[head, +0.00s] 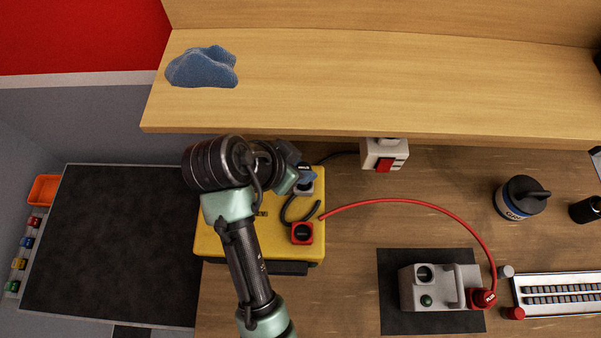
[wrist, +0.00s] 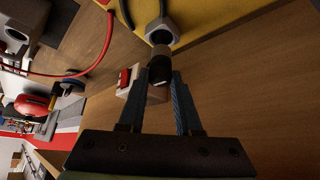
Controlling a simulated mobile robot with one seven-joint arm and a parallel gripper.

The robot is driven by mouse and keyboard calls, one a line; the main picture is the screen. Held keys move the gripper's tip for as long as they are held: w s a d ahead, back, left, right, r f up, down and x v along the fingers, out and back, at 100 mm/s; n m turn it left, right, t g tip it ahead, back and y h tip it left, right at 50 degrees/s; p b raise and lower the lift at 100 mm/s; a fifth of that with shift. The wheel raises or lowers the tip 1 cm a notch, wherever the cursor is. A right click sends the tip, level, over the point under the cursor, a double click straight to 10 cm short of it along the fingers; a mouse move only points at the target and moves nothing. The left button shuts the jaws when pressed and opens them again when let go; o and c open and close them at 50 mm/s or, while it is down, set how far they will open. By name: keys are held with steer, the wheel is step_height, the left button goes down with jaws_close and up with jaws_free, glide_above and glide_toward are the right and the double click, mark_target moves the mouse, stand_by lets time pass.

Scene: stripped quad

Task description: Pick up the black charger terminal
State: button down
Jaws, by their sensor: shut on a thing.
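The black charger terminal (wrist: 160,70) is a short dark cylinder in the wrist view, between the fingertips of my gripper (wrist: 161,82). The blue-grey fingers are shut on its sides. A grey hexagonal collar (wrist: 162,31) lies against its far end; I cannot tell if the two are joined. In the head view my gripper (head: 304,177) is over the upper right part of the yellow box (head: 217,238), where the grey collar (head: 303,190) shows. The terminal itself is mostly hidden there by the gripper.
A red terminal (head: 302,233) sits on the box's lower right. A red cable (head: 400,201) arcs to a grey device (head: 432,286) on a dark mat. A white-and-red switch block (head: 384,155) stands behind, below a wooden shelf (head: 330,85). A black-lidded jar (head: 521,198) is right.

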steer(key=s+a+p, duration=0.2)
steer(key=s+a, duration=1)
steer(key=shift+s+a+f, duration=0.1)
steer(key=shift+s+a, duration=0.25)
steer(key=shift+a, duration=0.05)
steer(key=shift+r+p, duration=0.75)
steer(key=shift+p, duration=0.25)
steer(key=shift+d, duration=0.1)
steer(key=s+d+m+g+h+p, duration=0.1)
steer(key=d+m+p, duration=0.1)
steer(key=d, duration=1.2)
steer(key=shift+s+m+g, duration=0.3)
steer(key=shift+m, duration=0.4)
steer(key=shift+a, duration=0.1)
